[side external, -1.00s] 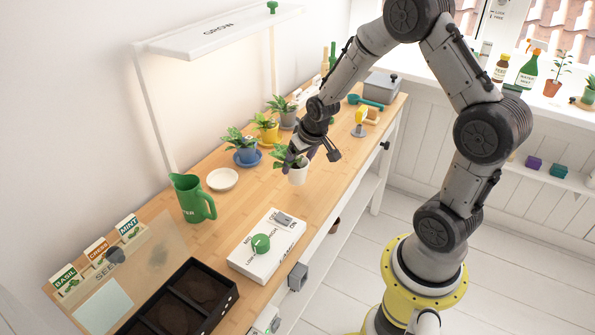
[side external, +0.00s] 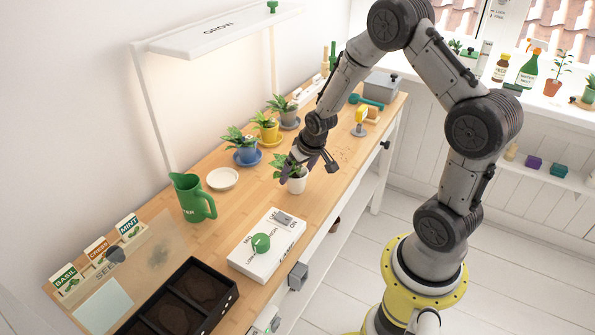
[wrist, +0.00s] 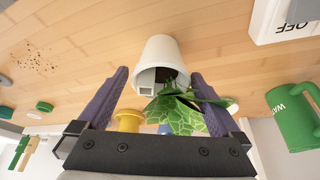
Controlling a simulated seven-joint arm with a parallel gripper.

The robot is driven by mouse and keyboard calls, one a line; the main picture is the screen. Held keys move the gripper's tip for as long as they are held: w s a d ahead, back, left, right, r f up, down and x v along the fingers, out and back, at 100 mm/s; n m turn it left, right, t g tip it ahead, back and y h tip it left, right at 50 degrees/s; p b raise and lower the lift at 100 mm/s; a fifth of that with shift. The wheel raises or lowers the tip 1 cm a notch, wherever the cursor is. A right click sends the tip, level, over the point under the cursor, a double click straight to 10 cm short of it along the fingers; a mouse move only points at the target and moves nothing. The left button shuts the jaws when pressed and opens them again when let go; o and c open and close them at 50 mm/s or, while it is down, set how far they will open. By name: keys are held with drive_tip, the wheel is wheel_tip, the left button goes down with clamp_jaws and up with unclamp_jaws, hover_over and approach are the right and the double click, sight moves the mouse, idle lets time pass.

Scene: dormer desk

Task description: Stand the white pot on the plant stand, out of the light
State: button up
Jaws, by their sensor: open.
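My gripper (side external: 310,170) is open around the plant and upper pot, one finger on each side; in the wrist view my gripper (wrist: 160,74) shows gaps beside the pot. Whether the pot's base touches the desk is hard to tell. I cannot pick out a plant stand in either view.
Blue (side external: 246,156), yellow (side external: 267,133) and grey (side external: 287,120) potted plants stand behind, near the grow light (side external: 215,35). A green jug (side external: 193,198), an empty white saucer (side external: 223,179) and a white control box (side external: 266,246) are to the left. Bare desk lies between.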

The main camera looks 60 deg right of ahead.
drive_tip(key=shift+r, duration=0.1)
drive_tip(key=s+a+r+n, duration=0.1)
drive_tip(key=s+a+r, duration=0.2)
drive_tip(key=r, duration=0.4)
drive_tip(key=s+a+r, duration=0.3)
drive_tip(key=r, duration=0.3)
drive_tip(key=s+a+r+n, duration=0.1)
drive_tip(key=s+a+r, duration=0.25)
drive_tip(key=r, duration=0.35)
drive_tip(key=s+a+r+n+t+y, duration=0.1)
drive_tip(key=s+a+r, duration=0.3)
drive_tip(key=s, duration=0.8)
drive_tip(key=shift+s+a+n+y, duration=0.3)
drive_tip(key=shift+s+a+n, duration=0.05)
drive_tip(key=shift+a+n, duration=0.4)
